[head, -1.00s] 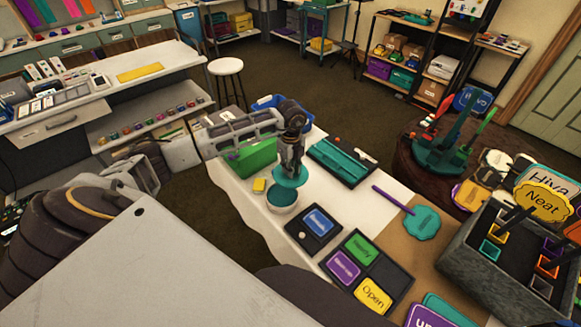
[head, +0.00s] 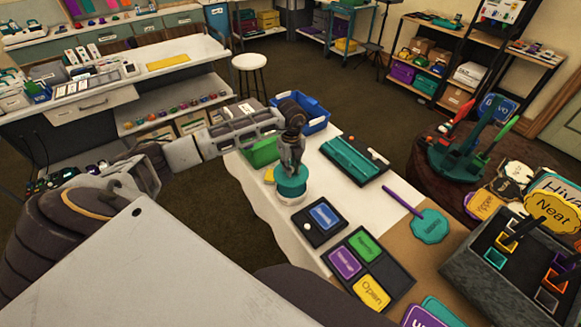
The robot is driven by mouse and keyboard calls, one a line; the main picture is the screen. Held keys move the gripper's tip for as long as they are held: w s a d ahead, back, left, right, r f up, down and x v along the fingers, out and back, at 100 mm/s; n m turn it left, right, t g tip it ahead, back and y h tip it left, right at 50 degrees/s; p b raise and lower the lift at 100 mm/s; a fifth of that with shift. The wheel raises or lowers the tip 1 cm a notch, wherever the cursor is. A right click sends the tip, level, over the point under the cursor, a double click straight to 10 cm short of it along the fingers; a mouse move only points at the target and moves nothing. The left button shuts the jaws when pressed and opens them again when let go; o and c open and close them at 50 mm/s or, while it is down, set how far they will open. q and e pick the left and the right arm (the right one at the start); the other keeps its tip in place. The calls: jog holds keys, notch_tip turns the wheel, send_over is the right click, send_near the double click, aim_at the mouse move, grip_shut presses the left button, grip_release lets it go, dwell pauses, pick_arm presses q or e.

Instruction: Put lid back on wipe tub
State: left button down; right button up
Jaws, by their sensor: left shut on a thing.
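The wipe tub (head: 292,212) is a low white round container on the white-topped table. The teal round lid (head: 291,188) is over the tub and hides its opening. My left gripper (head: 291,172) comes down from above and is shut on the lid. The lid looks roughly level and very close to the tub's rim, but I cannot tell whether it is fully seated. My right gripper is out of view.
A blue crate (head: 313,115) is farther back. A black tray with a teal piece (head: 350,158) lies right of the tub. A dark sign tray (head: 319,222) lies in front.

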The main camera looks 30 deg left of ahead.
pick_arm(q)
jog(key=shift+w+m, duration=0.15)
jog(key=shift+m, duration=0.15)
jog(key=shift+m, duration=0.5)
jog(key=shift+m, duration=0.3)
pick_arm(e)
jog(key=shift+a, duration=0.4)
pick_arm(q)
jog(key=shift+f, duration=0.25)
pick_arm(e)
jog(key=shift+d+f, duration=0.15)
pick_arm(q)
jog(key=shift+f+b, duration=0.35)
jog(key=shift+b, duration=0.05)
jog(key=shift+f+b, duration=1)
jog(key=shift+f, duration=0.55)
jog(key=shift+f+b, duration=0.55)
jog(key=shift+f, duration=0.5)
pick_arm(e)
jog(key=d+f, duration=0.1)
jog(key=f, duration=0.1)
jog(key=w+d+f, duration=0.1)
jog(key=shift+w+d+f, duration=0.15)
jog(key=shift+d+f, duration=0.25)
